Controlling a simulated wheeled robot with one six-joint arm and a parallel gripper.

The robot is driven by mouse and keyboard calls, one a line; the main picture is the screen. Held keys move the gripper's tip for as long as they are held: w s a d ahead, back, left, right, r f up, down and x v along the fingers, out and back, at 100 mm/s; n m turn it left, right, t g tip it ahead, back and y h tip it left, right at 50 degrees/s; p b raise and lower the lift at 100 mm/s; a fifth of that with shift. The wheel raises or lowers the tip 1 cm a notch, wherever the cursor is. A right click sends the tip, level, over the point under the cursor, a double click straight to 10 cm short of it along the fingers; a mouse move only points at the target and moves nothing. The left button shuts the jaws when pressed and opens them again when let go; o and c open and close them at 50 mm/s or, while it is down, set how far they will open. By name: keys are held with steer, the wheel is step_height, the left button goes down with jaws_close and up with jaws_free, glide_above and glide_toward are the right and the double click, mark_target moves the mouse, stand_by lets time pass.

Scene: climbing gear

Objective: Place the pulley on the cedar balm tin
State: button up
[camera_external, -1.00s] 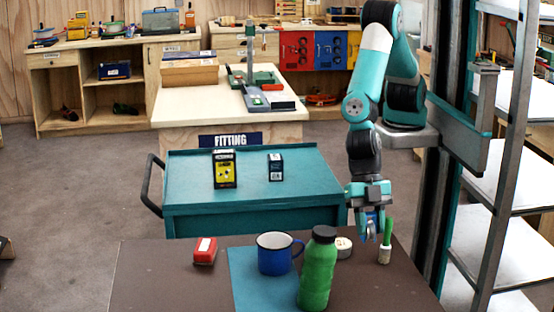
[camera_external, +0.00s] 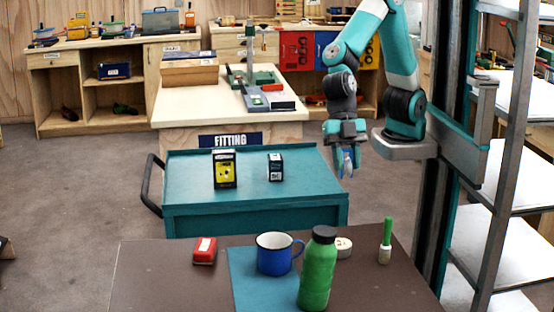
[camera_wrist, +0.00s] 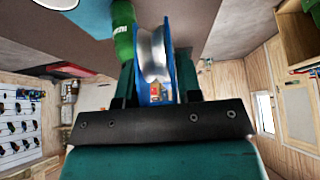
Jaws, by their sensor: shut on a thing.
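The pulley, with blue side plates and a silver wheel, is clamped between my gripper's fingers. It fills the upper middle of the wrist view (camera_wrist: 154,55) and shows small in the external view (camera_external: 349,158). My gripper (camera_external: 346,170) is shut on it, pointing down, in the air well above the brown table. A small, low, round pale tin (camera_external: 343,247), which looks like the cedar balm tin, stands on the table just right of the green bottle. Its label is too small to read. The pulley and the tin are apart.
On the brown table (camera_external: 160,280) are a green bottle (camera_external: 318,270), blue mug (camera_external: 274,255), red box (camera_external: 204,251) and green-handled brush (camera_external: 386,242). A teal cart (camera_external: 320,185) behind carries two small boxes. The table's right part is mostly clear.

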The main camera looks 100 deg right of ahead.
step_height(320, 180, down, 18)
steer(key=shift+f, duration=0.1)
steer(key=shift+f, duration=0.1)
steer(key=shift+f, duration=0.15)
steer(key=o, duration=0.9)
steer(key=shift+o, duration=0.2)
steer(key=shift+r, duration=0.25)
